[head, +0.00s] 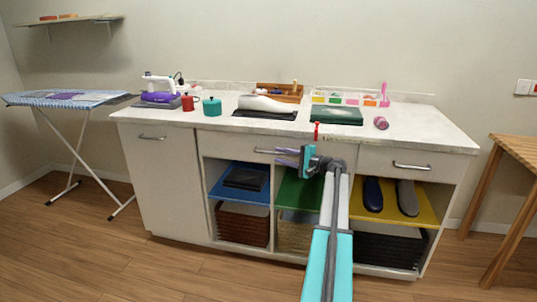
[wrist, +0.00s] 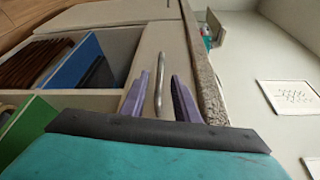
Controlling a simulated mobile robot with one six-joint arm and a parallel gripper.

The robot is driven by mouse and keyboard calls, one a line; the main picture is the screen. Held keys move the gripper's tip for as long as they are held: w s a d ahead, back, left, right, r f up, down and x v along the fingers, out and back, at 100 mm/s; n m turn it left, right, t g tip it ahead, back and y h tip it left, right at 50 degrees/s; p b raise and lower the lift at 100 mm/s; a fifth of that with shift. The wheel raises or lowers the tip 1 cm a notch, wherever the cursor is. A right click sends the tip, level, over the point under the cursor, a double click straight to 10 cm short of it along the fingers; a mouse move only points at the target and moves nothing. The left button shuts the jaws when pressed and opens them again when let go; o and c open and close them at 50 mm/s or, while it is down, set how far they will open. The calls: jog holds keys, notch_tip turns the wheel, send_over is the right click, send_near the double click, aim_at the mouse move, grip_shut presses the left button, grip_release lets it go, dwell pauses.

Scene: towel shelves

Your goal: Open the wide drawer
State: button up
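The wide drawer (head: 228,144) is the long white front under the middle of the worktop, and it looks shut. Its metal bar handle (head: 264,151) is partly hidden by my gripper (head: 277,156) in the head view. In the wrist view the handle (wrist: 163,68) appears between the two purple fingers of my gripper (wrist: 160,76), which are apart with gaps on both sides. The handle lies lengthwise between them in the picture. I cannot tell whether the fingertips reach fully around it.
A narrower drawer with a handle (head: 411,166) is at the right, and a cabinet door (head: 160,185) at the left. Open compartments with blue (head: 224,187), green and yellow shelves lie below. An ironing board (head: 70,98) stands left, a wooden table (head: 517,148) right.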

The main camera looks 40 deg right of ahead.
aim_at(271, 153)
jog(key=w, duration=0.2)
jog(key=w+a, duration=0.1)
jog(key=w, duration=0.4)
jog(key=shift+w+a+f, duration=0.15)
jog(key=shift+f, duration=0.15)
